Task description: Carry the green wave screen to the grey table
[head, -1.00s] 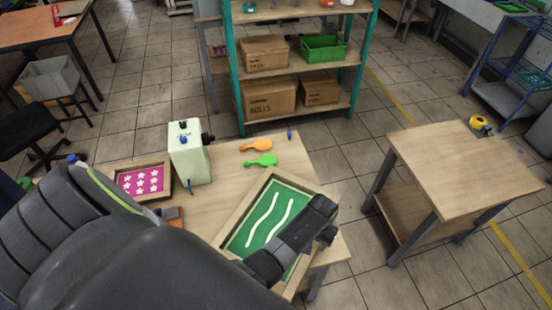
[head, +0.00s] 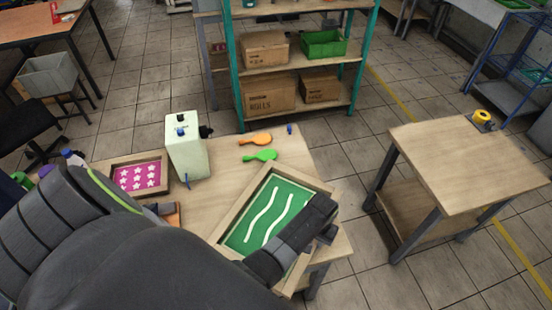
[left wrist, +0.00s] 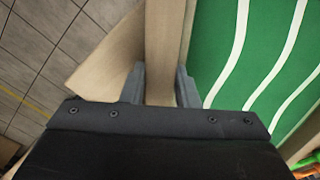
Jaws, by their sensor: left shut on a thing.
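The green wave screen (head: 252,232) is a wooden frame around a green panel with white wavy lines. It is at the near right of the wooden work table (head: 230,162), and I cannot tell whether it rests on it or is slightly above. My left gripper (head: 328,222) is shut on its right frame bar. In the left wrist view the fingers (left wrist: 161,85) straddle that bar, with the green panel (left wrist: 255,60) to the right. A table with grey legs and a wooden top (head: 470,165) stands apart at the right. My right gripper is not in view.
Open floor separates the tables. A shelf (head: 290,65) stands behind.

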